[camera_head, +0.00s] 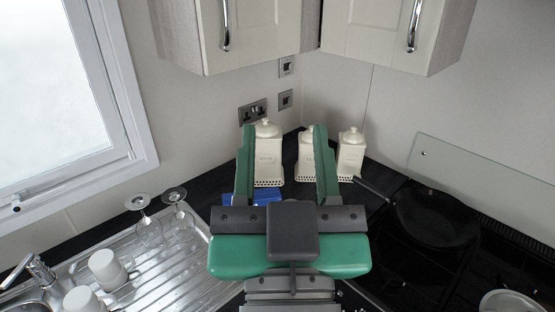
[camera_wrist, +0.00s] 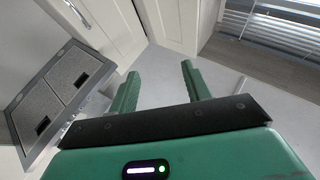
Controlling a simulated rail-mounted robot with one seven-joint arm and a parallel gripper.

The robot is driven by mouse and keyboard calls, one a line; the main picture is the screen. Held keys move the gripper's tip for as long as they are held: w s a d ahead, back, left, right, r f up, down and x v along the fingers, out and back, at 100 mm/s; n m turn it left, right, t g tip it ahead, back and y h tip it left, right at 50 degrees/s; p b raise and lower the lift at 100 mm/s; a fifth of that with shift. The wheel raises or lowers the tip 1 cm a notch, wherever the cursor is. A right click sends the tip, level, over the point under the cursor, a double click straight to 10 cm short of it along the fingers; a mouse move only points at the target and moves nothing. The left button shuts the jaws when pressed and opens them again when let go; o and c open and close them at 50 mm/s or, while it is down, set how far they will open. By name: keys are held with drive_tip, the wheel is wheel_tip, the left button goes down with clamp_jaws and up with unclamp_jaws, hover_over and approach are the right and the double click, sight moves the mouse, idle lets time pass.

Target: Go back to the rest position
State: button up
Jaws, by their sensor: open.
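My gripper (camera_head: 284,165) is in the middle of the head view, its two green fingers spread apart and pointing toward the back corner. Nothing shows between the fingertips in the wrist view, where my gripper (camera_wrist: 157,85) also appears open and empty. In the head view, cream lidded canisters stand behind the fingers: a left one (camera_head: 268,160), a middle one (camera_head: 304,165) partly hidden by the right finger, and a right one (camera_head: 350,155). A blue item (camera_head: 266,198) is partly hidden beneath my gripper.
The steel drainer (camera_head: 165,265) at left holds white mugs (camera_head: 106,268) and upturned glasses (camera_head: 149,232). A black pan (camera_head: 436,215) sits on the hob at right. Cupboards (camera_head: 250,35) hang above. The wrist view shows an extractor hood (camera_wrist: 65,85) at left and a window blind (camera_wrist: 275,35).

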drive_tip(key=s+a+r+t+y+p, duration=0.1)
drive_tip(key=s+a+r+p, duration=0.1)
drive_tip(key=s+r, duration=0.3)
drive_tip(key=shift+a+r+n+t+p, duration=0.15)
drive_tip(key=shift+r+n+t+p, duration=0.25)
drive_tip(key=shift+p, duration=0.5)
drive_tip(key=shift+r, duration=0.1)
idle(1.3)
